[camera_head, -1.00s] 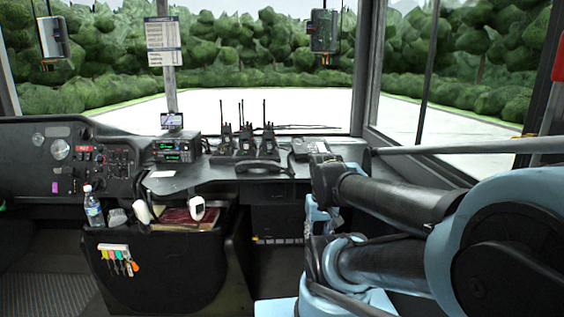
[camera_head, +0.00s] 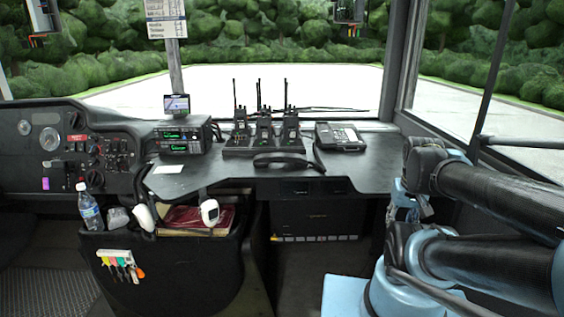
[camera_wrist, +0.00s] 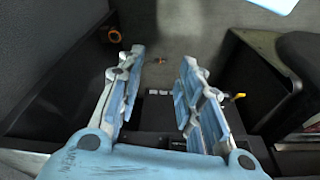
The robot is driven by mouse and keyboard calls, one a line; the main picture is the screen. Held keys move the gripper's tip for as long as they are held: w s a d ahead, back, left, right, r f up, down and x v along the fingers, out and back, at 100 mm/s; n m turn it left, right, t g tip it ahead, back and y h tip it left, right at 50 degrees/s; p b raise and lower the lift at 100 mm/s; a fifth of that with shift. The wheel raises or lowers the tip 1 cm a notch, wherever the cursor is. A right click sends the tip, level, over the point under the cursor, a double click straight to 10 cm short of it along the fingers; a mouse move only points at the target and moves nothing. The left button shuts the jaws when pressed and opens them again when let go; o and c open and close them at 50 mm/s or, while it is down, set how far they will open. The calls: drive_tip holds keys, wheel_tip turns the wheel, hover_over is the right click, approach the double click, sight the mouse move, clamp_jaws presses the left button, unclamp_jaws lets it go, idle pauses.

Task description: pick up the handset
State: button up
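A black curved handset (camera_head: 289,161) lies on the dark desk (camera_head: 352,177), near its front edge and in front of the radios. My gripper (camera_wrist: 162,66) is open and empty in the wrist view, its two light blue fingers well apart and pointing over the floor area. In the head view my gripper (camera_head: 412,207) is partly seen at the right, beside the desk's right end and apart from the handset. The handset does not show in the wrist view.
Several handheld radios (camera_head: 265,132) stand in a dark charger behind the handset. A desk phone (camera_head: 340,137) is to its right, and a radio unit (camera_head: 182,138) with green displays is to its left. A bin (camera_head: 175,270) holds a bottle (camera_head: 90,208). The desk's right part is clear.

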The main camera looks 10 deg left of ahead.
drive_tip(key=o, duration=0.4)
drive_tip(key=shift+s+r, duration=0.25)
drive_tip(key=shift+o, duration=0.2)
drive_tip(key=w+a+r+n+y, duration=0.1)
drive_tip(key=w+a+r+n, duration=0.4)
drive_tip(key=w+r, duration=0.3)
wheel_tip(320, 180, up, 15)
drive_tip(key=n+g+y, duration=0.3)
drive_tip(key=n, duration=1.2)
hover_over(281, 155)
drive_tip(key=w+d, duration=0.1)
drive_tip(key=d, duration=0.5)
drive_tip(key=x, duration=1.1)
drive_tip(key=shift+w+a+f, duration=0.1)
drive_tip(key=shift+a+f, duration=0.05)
drive_tip(key=shift+a, duration=0.05)
drive_tip(key=x, duration=0.5)
drive_tip(key=shift+a, duration=0.25)
drive_tip(key=shift+f, duration=0.25)
